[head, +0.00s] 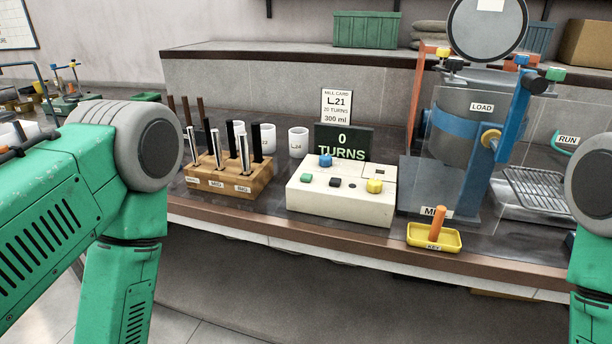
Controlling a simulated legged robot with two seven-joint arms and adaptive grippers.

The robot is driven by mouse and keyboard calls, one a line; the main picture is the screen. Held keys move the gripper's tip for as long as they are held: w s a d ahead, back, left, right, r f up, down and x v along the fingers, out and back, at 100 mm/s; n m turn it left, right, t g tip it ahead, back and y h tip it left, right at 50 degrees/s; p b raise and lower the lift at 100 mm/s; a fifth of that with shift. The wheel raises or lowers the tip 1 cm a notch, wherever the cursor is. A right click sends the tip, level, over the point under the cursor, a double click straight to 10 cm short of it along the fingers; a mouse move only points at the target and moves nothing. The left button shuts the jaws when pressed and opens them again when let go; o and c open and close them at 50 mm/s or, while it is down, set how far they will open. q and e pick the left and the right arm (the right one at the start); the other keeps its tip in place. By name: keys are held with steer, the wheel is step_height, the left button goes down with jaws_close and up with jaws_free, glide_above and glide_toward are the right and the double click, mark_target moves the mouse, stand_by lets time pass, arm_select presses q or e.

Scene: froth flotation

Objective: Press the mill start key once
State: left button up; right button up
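A cream control box (341,209) stands on the bench at the centre. It bears a green key (306,177), a blue key (325,160), a black key (335,182) and a yellow key (375,186). I see no readable lettering that tells which key starts the mill. The display (343,142) behind it reads "0 TURNS". The grey mill drum (465,120) with a blue band, marked "LOAD", stands right of the box. My arms show at the left and right edges; both grippers are out of view.
A wooden rack (229,181) with dark and metal tools stands left of the box. A yellow tray (433,237) with an orange peg (437,223) lies at the bench edge.

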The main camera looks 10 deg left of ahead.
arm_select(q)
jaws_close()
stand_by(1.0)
